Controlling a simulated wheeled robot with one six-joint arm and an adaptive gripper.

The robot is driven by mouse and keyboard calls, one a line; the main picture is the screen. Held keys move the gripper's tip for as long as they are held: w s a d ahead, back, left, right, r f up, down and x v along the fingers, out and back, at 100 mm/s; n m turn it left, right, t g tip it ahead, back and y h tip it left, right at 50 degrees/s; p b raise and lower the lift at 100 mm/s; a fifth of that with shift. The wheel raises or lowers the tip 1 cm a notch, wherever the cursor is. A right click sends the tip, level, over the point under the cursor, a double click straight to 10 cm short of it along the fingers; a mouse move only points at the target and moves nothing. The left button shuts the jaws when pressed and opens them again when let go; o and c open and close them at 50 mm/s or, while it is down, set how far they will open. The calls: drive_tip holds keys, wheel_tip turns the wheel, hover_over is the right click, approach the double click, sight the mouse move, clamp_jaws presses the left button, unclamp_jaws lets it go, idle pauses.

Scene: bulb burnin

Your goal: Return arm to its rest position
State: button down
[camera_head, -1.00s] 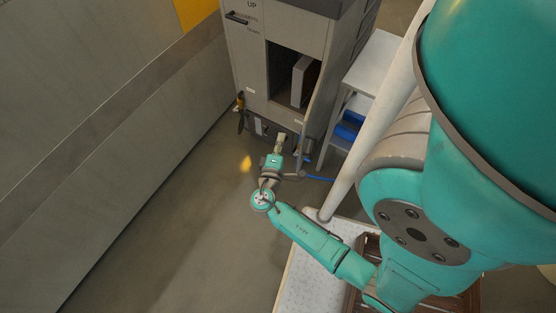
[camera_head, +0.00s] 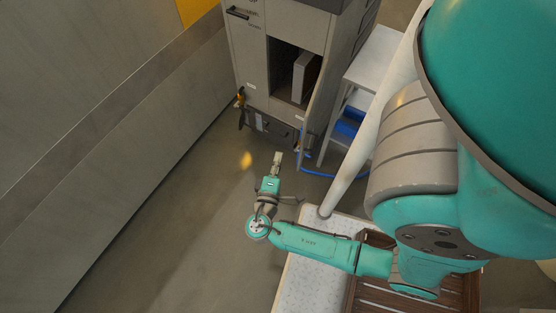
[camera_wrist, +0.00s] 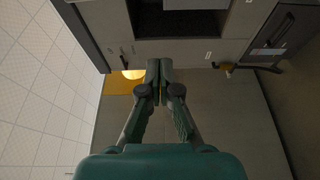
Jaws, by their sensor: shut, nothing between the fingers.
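My gripper (camera_head: 278,158) hangs at the end of my teal arm in the head view, in front of the grey cabinet and apart from it. In the wrist view its two fingers (camera_wrist: 160,68) are together at the tips with nothing between them. The gripper points toward the cabinet, with bare floor below it.
The grey cabinet (camera_head: 249,62) has an open dark bay (camera_head: 290,82). A white stand (camera_head: 371,58) with a blue bin (camera_head: 347,127) is at its right. A blue cable (camera_head: 325,173) lies on the floor. A wall (camera_head: 90,110) runs along the left. Floor between is clear.

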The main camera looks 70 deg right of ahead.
drive_tip(key=shift+a, duration=0.25)
drive_tip(key=shift+s, duration=0.1)
drive_tip(key=s+a+f+n+t+y, duration=0.3)
drive_tip(key=s+a+f+t+y, duration=0.15)
drive_tip(key=f+y, duration=0.25)
drive_tip(key=s+a+r+t+y, duration=0.1)
drive_tip(key=s+a+t+y, duration=0.1)
drive_tip(key=a+y, duration=0.55)
drive_tip(key=s+a+r+m+t+y, duration=0.1)
drive_tip(key=a+r, duration=0.4)
drive_tip(key=r, duration=0.6)
drive_tip(key=s+a+r+m+t+y, duration=0.2)
drive_tip(key=a+r+t, duration=0.3)
drive_tip(key=r, duration=0.6)
drive_tip(key=shift+r+m+t, duration=0.25)
drive_tip(key=shift+m+t, duration=0.2)
drive_tip(key=shift+m, duration=0.05)
